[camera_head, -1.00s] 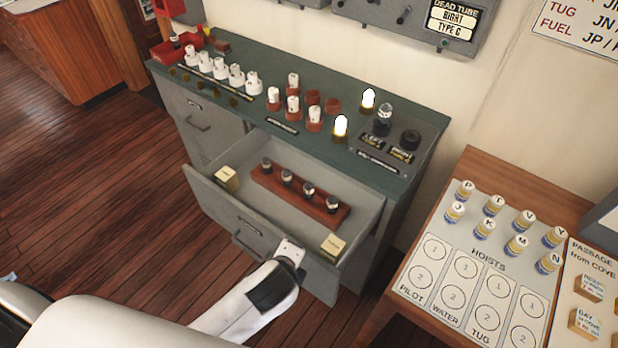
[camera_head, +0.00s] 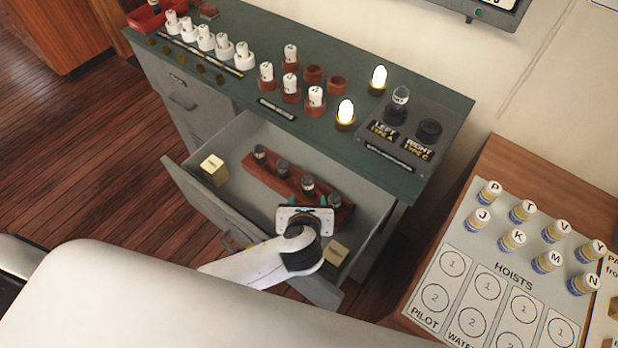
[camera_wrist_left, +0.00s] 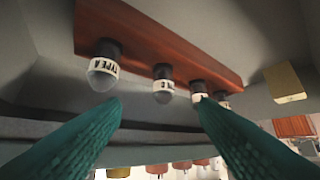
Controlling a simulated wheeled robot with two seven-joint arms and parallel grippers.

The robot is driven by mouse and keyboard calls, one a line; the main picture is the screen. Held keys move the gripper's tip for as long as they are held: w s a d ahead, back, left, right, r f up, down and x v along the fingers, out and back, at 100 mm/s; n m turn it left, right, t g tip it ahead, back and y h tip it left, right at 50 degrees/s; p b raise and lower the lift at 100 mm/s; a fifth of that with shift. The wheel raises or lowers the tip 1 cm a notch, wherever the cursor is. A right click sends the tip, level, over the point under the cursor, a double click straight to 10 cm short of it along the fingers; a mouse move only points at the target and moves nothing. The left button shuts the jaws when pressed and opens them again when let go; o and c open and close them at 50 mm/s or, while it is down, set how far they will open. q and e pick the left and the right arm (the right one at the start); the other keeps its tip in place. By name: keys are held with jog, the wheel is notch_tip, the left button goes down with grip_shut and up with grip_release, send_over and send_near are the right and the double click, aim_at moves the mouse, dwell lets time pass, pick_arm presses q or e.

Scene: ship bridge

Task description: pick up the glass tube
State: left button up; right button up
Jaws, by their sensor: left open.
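Several small glass tubes stand in a red-brown rack (camera_head: 256,178) in the open drawer. In the head view they run from the far-left tube (camera_head: 260,153) through the second (camera_head: 282,167) and third (camera_head: 307,185) to the fourth (camera_head: 334,200). In the wrist view the nearest tube (camera_wrist_left: 103,75) has a white band reading TYPE A; the second tube's band (camera_wrist_left: 163,86) is too small to read surely. My left gripper (camera_head: 308,208) is open and empty over the rack's right half, its teal fingers (camera_wrist_left: 160,108) apart, with tubes beyond the tips. My right gripper is not in view.
Yellowish blocks sit at the drawer's left (camera_head: 213,168) and right (camera_head: 335,252). On the green cabinet top (camera_head: 232,88) are white pieces, lit lamps (camera_head: 345,112) and a panel with a filled left socket and an open-looking right socket (camera_head: 429,130). A hoists board (camera_head: 510,262) lies right.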

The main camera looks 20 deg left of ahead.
aim_at(307, 184)
pick_arm(q)
jog(key=x, duration=0.5)
jog(key=shift+w+f, duration=0.1)
jog(key=shift+w, duration=0.15)
jog(key=shift+a+r+p+x, duration=0.15)
jog(key=shift+p+x, duration=0.05)
jog(key=shift+x, duration=1.3)
jog(key=shift+a+r+p+x, duration=0.1)
jog(key=shift+r+p+x, duration=0.1)
jog(key=shift+x, duration=1.3)
jog(key=shift+w, duration=0.1)
jog(key=c, duration=1)
jog(key=shift+c, duration=0.2)
